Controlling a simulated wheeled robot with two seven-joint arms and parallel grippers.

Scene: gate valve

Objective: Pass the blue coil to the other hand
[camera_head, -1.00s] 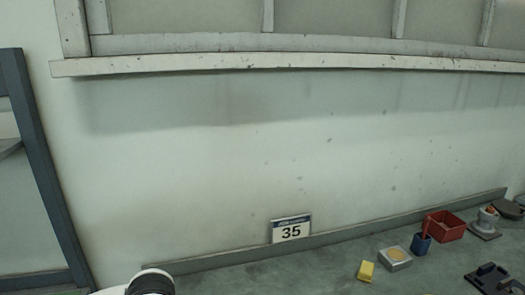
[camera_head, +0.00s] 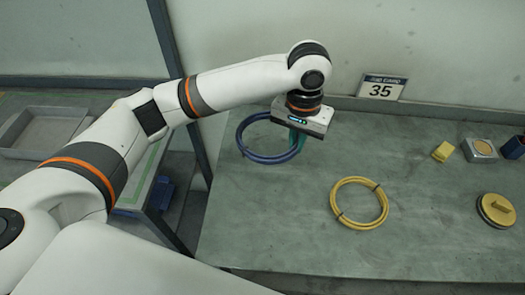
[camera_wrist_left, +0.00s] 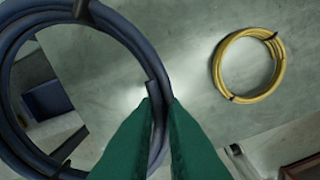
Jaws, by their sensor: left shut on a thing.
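The blue coil (camera_head: 243,143) is a dark blue ring of hose at the back left of the workbench in the head view. My left gripper (camera_head: 297,141), with green fingers, is shut on the coil's right side. In the left wrist view the green fingertips (camera_wrist_left: 155,105) pinch the right side of the blue coil (camera_wrist_left: 100,12), and the rest of the ring spreads to the left. Whether the coil touches the bench is hard to tell. My right gripper is in neither view.
A yellow coil (camera_head: 338,213) lies on the workbench (camera_head: 280,222) to the right. Behind it stands a sign reading 35 (camera_head: 381,88). A yellow block (camera_head: 443,151), a grey box (camera_head: 480,151) and a round yellow-topped part (camera_head: 496,211) sit farther right. A grey tray (camera_head: 42,133) is at far left.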

